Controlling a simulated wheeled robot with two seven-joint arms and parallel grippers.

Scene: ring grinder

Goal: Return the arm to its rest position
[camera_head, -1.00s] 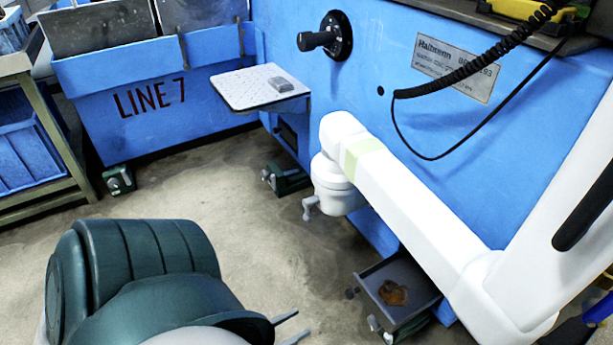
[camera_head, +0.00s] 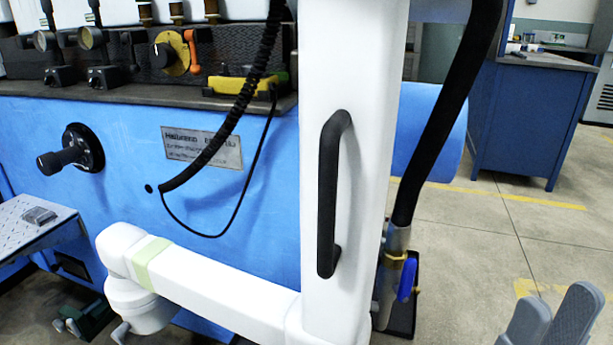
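The white swing arm (camera_head: 205,292) reaches left across the front of the blue machine (camera_head: 125,190). It has a pale green band and a rounded head (camera_head: 140,303) at its left end. It joins a thick white upright (camera_head: 350,80) that carries a black handle (camera_head: 330,195). My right gripper (camera_head: 559,300) shows at the bottom right corner as two grey fingers with a gap between them, over the floor. It is empty and apart from the white arm and its handle. My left gripper is not in view.
A small plate shelf (camera_head: 40,235) with a grey block (camera_head: 40,215) juts out at left. A black coiled cable (camera_head: 215,145) hangs before the machine. A black hose (camera_head: 445,120) runs down beside the upright. Clear floor (camera_head: 475,240) lies right of it.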

